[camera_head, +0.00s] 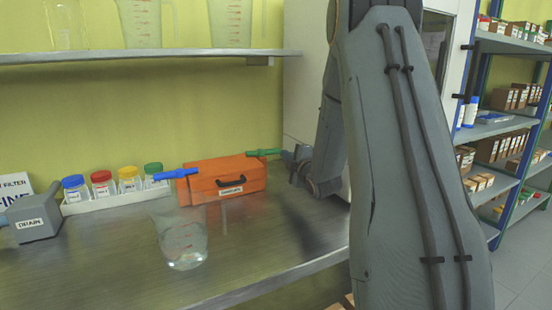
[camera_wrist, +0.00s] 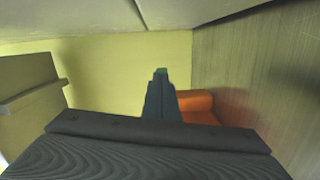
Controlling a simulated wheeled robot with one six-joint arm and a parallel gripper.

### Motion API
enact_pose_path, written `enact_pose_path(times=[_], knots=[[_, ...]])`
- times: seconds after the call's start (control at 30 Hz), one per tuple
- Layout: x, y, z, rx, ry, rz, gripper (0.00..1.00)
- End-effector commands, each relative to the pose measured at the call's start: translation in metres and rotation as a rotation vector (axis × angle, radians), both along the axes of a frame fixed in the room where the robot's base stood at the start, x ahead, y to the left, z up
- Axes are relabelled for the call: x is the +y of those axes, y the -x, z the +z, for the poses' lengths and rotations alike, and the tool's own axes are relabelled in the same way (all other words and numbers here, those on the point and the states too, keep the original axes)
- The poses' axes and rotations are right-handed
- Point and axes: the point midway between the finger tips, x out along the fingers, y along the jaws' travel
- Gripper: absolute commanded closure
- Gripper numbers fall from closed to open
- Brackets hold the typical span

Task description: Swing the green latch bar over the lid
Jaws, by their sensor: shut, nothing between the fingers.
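An orange box (camera_head: 228,178) with a dark handle and a small white label stands on the metal bench. Its lid looks down, though the seam is hard to make out. The green latch bar (camera_head: 263,153) sticks out at the box's upper right. A blue bar (camera_head: 177,173) sticks out at its upper left. My gripper (camera_head: 288,156) is shut and empty at the right end of the green bar; I cannot tell whether they touch. In the wrist view my fingers (camera_wrist: 160,88) are together, with a bit of green (camera_wrist: 161,70) just past their tips and the orange box (camera_wrist: 199,106) beside them.
A clear beaker (camera_head: 183,240) stands in front of the box. A white rack (camera_head: 105,202) of jars with coloured lids is to the left, beside a grey drain block (camera_head: 34,217). A shelf (camera_head: 150,60) with glassware hangs above. The bench (camera_head: 285,235) is bare right of the beaker.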

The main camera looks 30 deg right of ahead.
Motion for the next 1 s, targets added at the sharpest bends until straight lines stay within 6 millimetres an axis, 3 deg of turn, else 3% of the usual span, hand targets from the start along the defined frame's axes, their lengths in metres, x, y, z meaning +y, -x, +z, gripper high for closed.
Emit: enact_pose_path(times=[0.2,0.4,1.0], knots=[[0.003,0.036,0.002,-0.001,0.0,-0.001,1.0],[0.005,0.053,0.003,-0.001,0.0,-0.001,1.0],[0.006,0.055,0.004,-0.001,0.0,0.0,1.0]])
